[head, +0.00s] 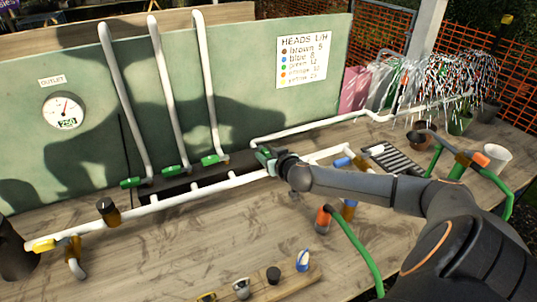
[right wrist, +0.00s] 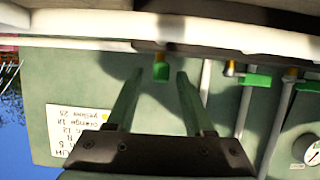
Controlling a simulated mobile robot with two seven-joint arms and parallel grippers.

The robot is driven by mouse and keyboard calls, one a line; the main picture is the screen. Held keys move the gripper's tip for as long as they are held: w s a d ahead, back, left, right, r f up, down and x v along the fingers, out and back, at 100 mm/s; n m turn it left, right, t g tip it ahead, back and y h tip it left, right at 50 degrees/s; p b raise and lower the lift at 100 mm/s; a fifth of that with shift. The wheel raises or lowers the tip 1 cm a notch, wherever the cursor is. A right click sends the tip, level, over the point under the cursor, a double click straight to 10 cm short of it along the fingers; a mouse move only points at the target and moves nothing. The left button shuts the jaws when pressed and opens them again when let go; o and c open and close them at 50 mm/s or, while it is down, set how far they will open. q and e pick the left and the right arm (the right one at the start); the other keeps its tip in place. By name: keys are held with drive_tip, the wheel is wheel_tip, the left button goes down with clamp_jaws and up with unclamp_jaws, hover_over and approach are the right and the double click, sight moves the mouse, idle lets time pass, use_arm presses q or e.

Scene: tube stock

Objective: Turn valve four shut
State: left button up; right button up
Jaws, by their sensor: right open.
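The green handle of the valve at the right end of the row (right wrist: 161,69) shows in the right wrist view. I take it as valve four. It lies between the fingertips of my right gripper (head: 263,156), which is open, with a gap on each side. In the head view my gripper mostly hides this handle. Three other green valve handles stand to the left: the leftmost (head: 131,182), the middle one (head: 171,170) and the nearest one (head: 211,160). Two of them also show at the right of the right wrist view (right wrist: 256,80). My left gripper is not in view.
White pipes (head: 164,90) rise against the green back panel (head: 80,130). A round gauge (head: 63,110) hangs at left. A white main pipe (head: 165,201) runs along the wooden bench (head: 160,245). A green hose (head: 358,250) and a grey rack (head: 388,160) lie near my right arm.

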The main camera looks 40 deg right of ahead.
drive_tip(key=shift+c, duration=0.2)
clamp_jaws()
idle(1.3)
